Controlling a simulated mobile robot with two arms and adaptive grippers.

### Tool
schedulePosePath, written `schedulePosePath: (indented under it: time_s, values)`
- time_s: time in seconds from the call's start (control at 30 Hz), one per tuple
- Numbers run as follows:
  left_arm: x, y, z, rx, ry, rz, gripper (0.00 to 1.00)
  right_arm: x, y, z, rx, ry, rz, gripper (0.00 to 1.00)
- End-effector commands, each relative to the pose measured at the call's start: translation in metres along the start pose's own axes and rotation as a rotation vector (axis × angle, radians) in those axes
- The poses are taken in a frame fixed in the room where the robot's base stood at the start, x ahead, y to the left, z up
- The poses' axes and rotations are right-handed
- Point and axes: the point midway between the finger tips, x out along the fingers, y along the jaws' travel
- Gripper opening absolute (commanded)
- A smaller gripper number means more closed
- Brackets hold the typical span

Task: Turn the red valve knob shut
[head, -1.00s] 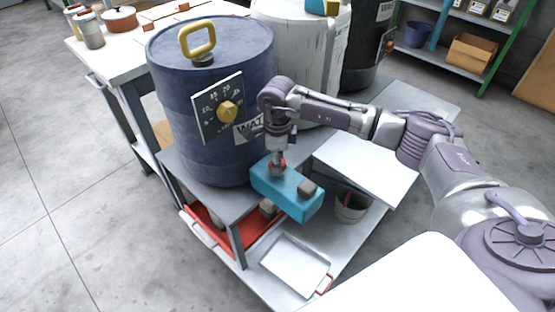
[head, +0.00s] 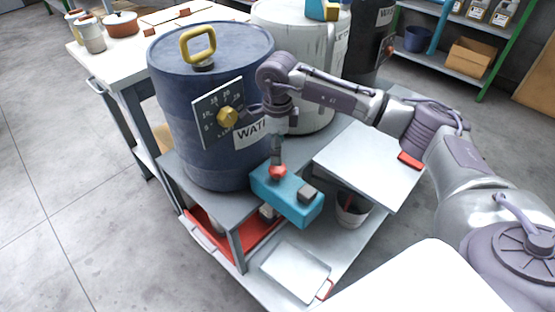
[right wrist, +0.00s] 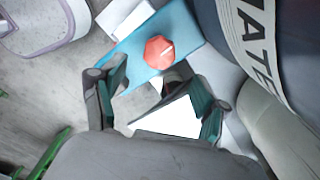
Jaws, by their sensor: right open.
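The red valve knob (head: 278,171) sits on top of a teal box (head: 290,200) at the cart's front edge. In the right wrist view the knob (right wrist: 160,52) is a faceted red disc with a pale line on its face. My right gripper (right wrist: 165,95) is open, its two fingers spread and empty. The knob lies beyond the fingertips in that view, apart from both fingers. In the head view my right wrist hangs above the knob, and the fingers are hard to make out. My left gripper is in neither view.
A blue drum (head: 215,150) with a yellow handle and yellow dial knob (head: 228,117) stands close to the left of the box. A white drum (head: 300,30) stands behind. A grey panel (head: 365,160) lies right, with a bucket (head: 352,210) below.

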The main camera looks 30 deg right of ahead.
Motion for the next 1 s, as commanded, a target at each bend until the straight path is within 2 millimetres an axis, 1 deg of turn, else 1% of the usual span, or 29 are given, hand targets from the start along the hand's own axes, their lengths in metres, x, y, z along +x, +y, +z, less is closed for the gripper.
schedulePosePath:
  time_s: [0.03, 0.1, 0.2, 0.3, 0.47, 1.0]
  values:
    - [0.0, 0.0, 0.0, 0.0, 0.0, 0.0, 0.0, -0.011, -0.001, 0.0, 0.0, -0.001, -0.003, 0.74]
    - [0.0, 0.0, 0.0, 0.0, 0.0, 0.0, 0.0, -0.025, -0.001, 0.0, 0.001, -0.002, -0.003, 0.74]
    - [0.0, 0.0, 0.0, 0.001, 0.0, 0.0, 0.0, -0.039, -0.001, 0.0, 0.001, -0.001, -0.003, 0.74]
    - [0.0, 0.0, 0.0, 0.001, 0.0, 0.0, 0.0, -0.047, 0.0, 0.0, 0.001, -0.001, -0.001, 0.74]
    - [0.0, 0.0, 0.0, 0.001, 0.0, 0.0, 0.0, -0.052, 0.0, 0.0, 0.001, 0.0, 0.0, 0.74]
    - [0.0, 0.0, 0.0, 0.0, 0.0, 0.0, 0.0, -0.052, 0.0, 0.0, 0.001, 0.0, 0.0, 0.74]
